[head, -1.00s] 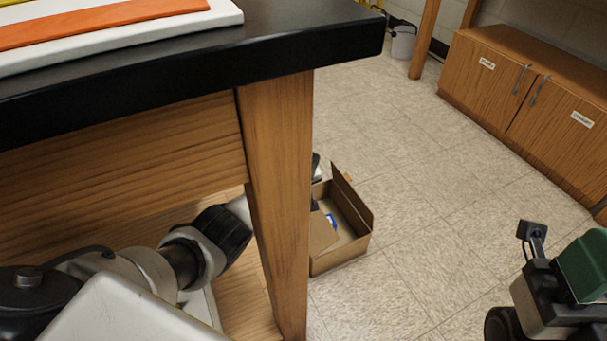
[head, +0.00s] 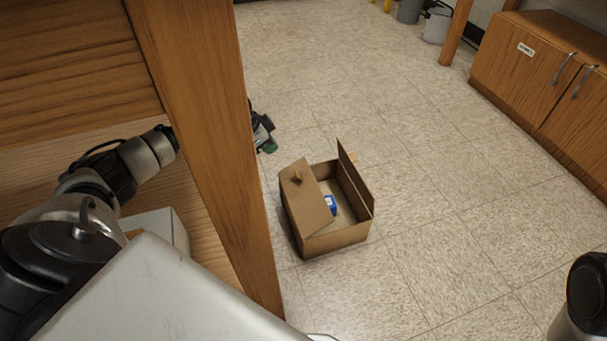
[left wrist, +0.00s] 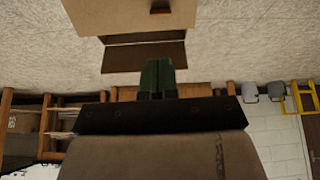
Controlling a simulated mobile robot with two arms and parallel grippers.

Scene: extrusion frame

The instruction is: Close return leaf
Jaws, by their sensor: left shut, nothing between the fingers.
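An open brown cardboard box (head: 336,239) sits on the tiled floor beyond the table leg. One leaf (head: 307,200) with a small knob slopes over the box's left part. Another leaf (head: 355,180) stands up along its right side. Neither is marked as the return leaf. A blue item (head: 330,204) lies inside. My left gripper (head: 267,143) has green fingers, shut and empty, left of and beyond the box, apart from it; the table leg partly hides its arm. In the left wrist view, its fingers (left wrist: 158,78) point toward the box (left wrist: 130,15) and a leaf (left wrist: 143,56).
A wooden table leg (head: 205,140) stands between my left arm and the box. A wooden cabinet (head: 540,80) stands at the right, with a pale bucket (head: 437,25) at the back. The floor right of the box is free.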

